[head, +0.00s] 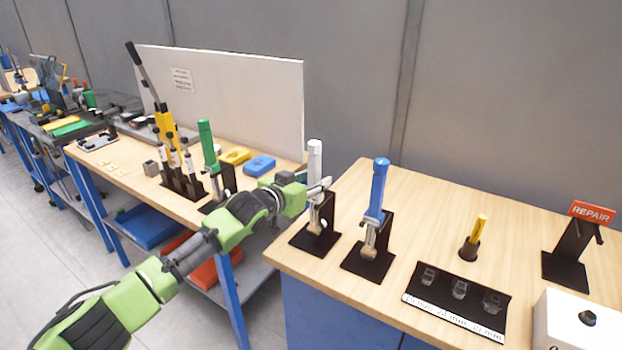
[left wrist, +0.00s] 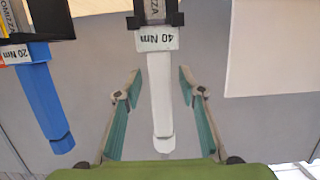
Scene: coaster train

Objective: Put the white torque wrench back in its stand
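The white torque wrench (head: 315,160) stands upright, handle up, at its black stand (head: 314,240) near the left edge of the right-hand bench. In the left wrist view, which looks inverted, the white handle (left wrist: 160,90) hangs below a white "40 Nm" label (left wrist: 157,39) and a black holder (left wrist: 154,18). My left gripper (head: 323,187) is at the wrench in the head view. In the left wrist view its two fingers (left wrist: 161,75) are spread on either side of the handle, with visible gaps. My right gripper is not in view.
A blue torque wrench (head: 377,188) stands in its own black stand just to the right, with a "20 Nm" label. A green wrench (head: 207,145) stands on the left bench. A socket tray (head: 455,308), yellow screwdriver (head: 478,232) and REPAIR sign (head: 592,212) are further right.

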